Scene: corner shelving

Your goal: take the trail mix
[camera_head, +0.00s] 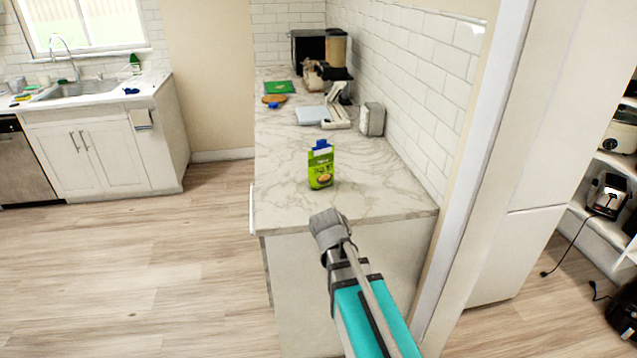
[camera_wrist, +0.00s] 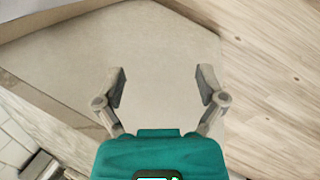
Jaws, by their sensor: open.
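A green pack with a blue top (camera_head: 321,166) stands upright on the near part of the marble counter (camera_head: 285,213) in the head view. Its label is too small to read, and it is the only thing there that could be the trail mix. My gripper (camera_wrist: 162,82) is open in the wrist view, with nothing between its fingers. They face a plain beige surface. The pack is not visible in the wrist view.
Farther back on the counter are a white scale-like device (camera_head: 313,114), a grey box (camera_head: 371,119), a green board (camera_head: 279,87) and a dark appliance (camera_head: 308,47). A tiled wall runs along the counter's right. Counter around the pack is clear. Shelves stand at far right.

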